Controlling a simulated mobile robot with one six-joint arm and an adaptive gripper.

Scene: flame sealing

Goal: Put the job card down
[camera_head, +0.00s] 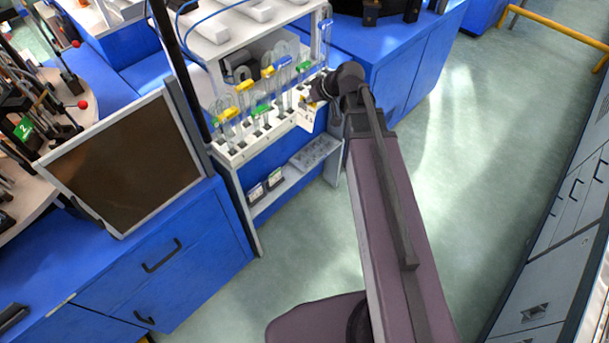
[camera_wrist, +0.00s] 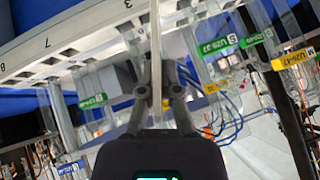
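The job card (camera_head: 309,119) is a small pale card at the right end of the tube rack's front edge in the head view. In the wrist view the job card (camera_wrist: 155,50) shows edge-on as a thin pale strip between the fingers. My gripper (camera_head: 318,97) is shut on it, and the fingers (camera_wrist: 155,92) press on it from both sides. The white rack (camera_head: 240,152) has numbered positions and holds several clear glass tubes with yellow, green and blue tags. I cannot tell whether the card touches the rack. My gripper hides part of the rack's right end.
Tagged tubes stand close to my gripper. Below the rack, a shelf (camera_head: 283,190) holds small dark items and a clear tray (camera_head: 314,153). A dark framed panel (camera_head: 125,165) stands on the blue cabinet at left. The green floor (camera_head: 480,130) at right is clear.

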